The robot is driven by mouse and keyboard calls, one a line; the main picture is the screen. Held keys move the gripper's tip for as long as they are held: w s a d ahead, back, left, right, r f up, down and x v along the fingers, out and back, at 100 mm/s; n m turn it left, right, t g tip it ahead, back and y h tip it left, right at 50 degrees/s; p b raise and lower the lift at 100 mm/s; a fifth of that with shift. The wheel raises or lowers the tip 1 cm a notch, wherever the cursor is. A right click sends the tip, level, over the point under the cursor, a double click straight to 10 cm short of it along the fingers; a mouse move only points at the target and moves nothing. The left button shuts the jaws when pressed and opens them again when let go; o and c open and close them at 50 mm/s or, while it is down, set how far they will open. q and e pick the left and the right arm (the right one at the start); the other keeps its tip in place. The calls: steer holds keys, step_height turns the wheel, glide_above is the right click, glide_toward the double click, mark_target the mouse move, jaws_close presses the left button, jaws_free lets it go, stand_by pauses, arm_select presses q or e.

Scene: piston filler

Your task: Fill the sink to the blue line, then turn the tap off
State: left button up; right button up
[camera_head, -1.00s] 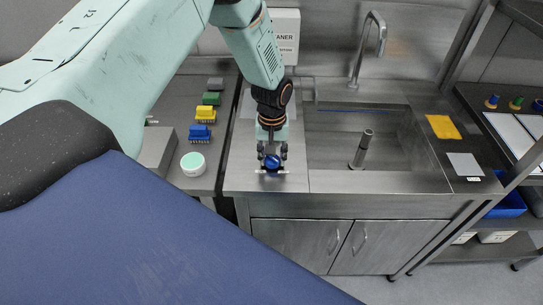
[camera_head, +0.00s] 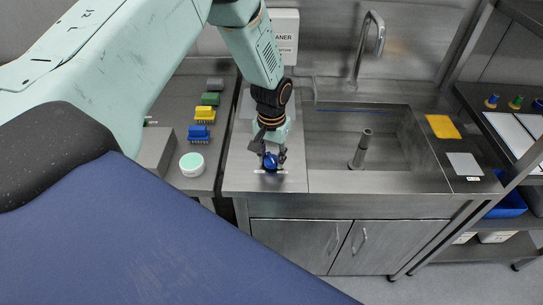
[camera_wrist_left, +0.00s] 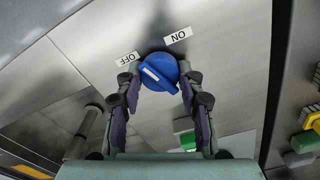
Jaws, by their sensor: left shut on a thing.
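My left gripper (camera_head: 271,160) is shut on a blue round tap knob (camera_head: 271,165) on the counter front left of the sink. In the left wrist view the knob (camera_wrist_left: 158,72) sits between the fingers of the gripper (camera_wrist_left: 158,85). Its white mark lies on the side facing the OFF label (camera_wrist_left: 127,58); the ON label (camera_wrist_left: 178,36) is on the other side. The sink (camera_head: 325,150) has a blue line (camera_head: 350,111) high on its back wall. The tap (camera_head: 378,40) arches over it; I see no clear stream. I cannot tell the water level. My right gripper is out of view.
A grey standpipe (camera_head: 361,150) rises inside the sink. A yellow cloth (camera_head: 443,127) and a grey sheet (camera_head: 464,164) lie right of it. Left are a white-green tub (camera_head: 192,163) and blue, yellow and green brushes (camera_head: 200,133). A shelf rack (camera_head: 505,130) stands right.

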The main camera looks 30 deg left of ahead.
mark_target(271, 159)
arm_select(q)
steer(key=m, duration=0.6)
steer(key=shift+s+f+b, duration=0.1)
steer(key=shift+b, duration=0.3)
steer(key=m+b, duration=0.1)
steer(key=m, duration=0.6)
steer(key=shift+m, duration=0.3)
steer(key=o, duration=1.2)
step_height(271, 159, up, 12)
steer(key=shift+r, duration=0.1)
